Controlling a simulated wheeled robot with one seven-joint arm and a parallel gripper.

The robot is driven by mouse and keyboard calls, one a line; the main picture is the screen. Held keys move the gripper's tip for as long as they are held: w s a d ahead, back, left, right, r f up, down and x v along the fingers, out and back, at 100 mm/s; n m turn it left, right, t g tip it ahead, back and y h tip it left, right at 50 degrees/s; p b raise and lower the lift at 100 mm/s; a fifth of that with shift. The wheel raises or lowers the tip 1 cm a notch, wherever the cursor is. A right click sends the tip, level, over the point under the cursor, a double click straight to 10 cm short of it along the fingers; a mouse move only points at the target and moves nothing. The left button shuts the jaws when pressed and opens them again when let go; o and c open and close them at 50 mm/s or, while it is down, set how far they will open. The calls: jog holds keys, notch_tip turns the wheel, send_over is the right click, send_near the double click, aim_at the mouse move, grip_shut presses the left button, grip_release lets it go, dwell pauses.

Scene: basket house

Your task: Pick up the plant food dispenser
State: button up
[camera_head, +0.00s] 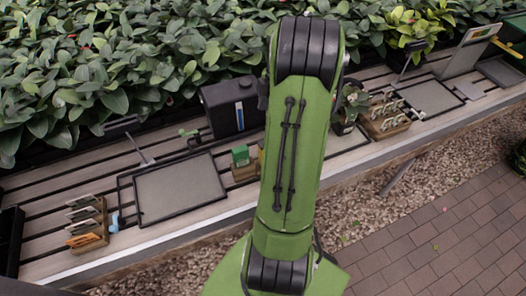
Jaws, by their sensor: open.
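My green arm rises through the middle of the head view and hides part of the bench. My gripper is not visible. I cannot tell for sure which item is the plant food dispenser. A black box with a blue and white strip (233,106) stands at the back of the bench, just left of my arm. A small green item (240,155) stands nearer the front, partly in a wooden holder (244,172), close to the arm's left edge.
The slatted bench (150,238) runs across the view with dense leafy plants (100,65) behind it. A grey square tray (180,188) lies left of the arm. Wooden card racks (86,222) (388,121) stand on both sides. Gravel and brick paving (450,230) lie in front.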

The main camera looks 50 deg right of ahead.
jog(key=shift+n, duration=0.4)
jog(key=f, duration=0.4)
jog(key=f+b, duration=0.1)
jog(key=f, duration=0.2)
jog(key=f+b, duration=0.1)
jog(key=f, duration=0.3)
jog(key=shift+s+f, duration=0.35)
jog(key=b+x, duration=0.1)
jog(key=x, duration=0.5)
jog(key=shift+w+a+r, duration=0.1)
jog(key=shift+w, duration=0.1)
jog(key=c, duration=1.1)
notch_tip(320, 180, up, 10)
jog(key=shift+r+p, duration=0.15)
jog(key=shift+p, duration=0.8)
jog(key=shift+c, duration=0.2)
